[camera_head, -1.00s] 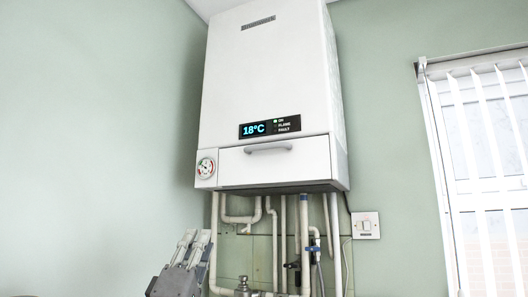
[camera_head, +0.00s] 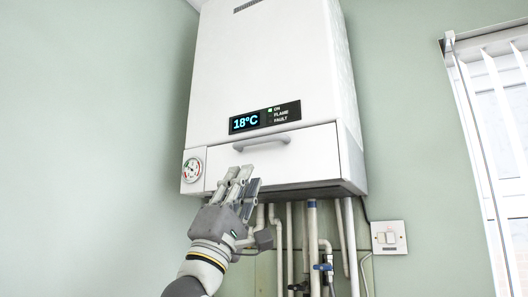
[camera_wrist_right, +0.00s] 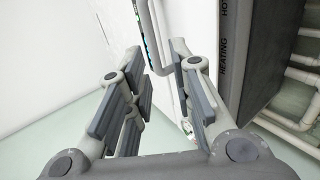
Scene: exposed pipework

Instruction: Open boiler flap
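The white boiler (camera_head: 265,70) hangs on the wall in the head view. Its flap (camera_head: 310,155) is the lower front panel and is closed. A grey bar handle (camera_head: 262,141) runs along the flap's upper part. My right gripper (camera_head: 243,178) is in front of the flap's lower left part, below the handle, and its fingers point up towards it. In the right wrist view my right gripper (camera_wrist_right: 159,50) has its fingers apart with nothing held. The handle (camera_wrist_right: 150,38) shows beyond the fingertips, apart from them. My left gripper is in neither view.
A display (camera_head: 265,117) reading 18°C sits above the flap, and a round gauge (camera_head: 193,169) is to its left. Several pipes (camera_head: 312,240) run down below the boiler. A wall switch (camera_head: 388,237) and a window (camera_head: 497,120) are to the right. The wall at left is clear.

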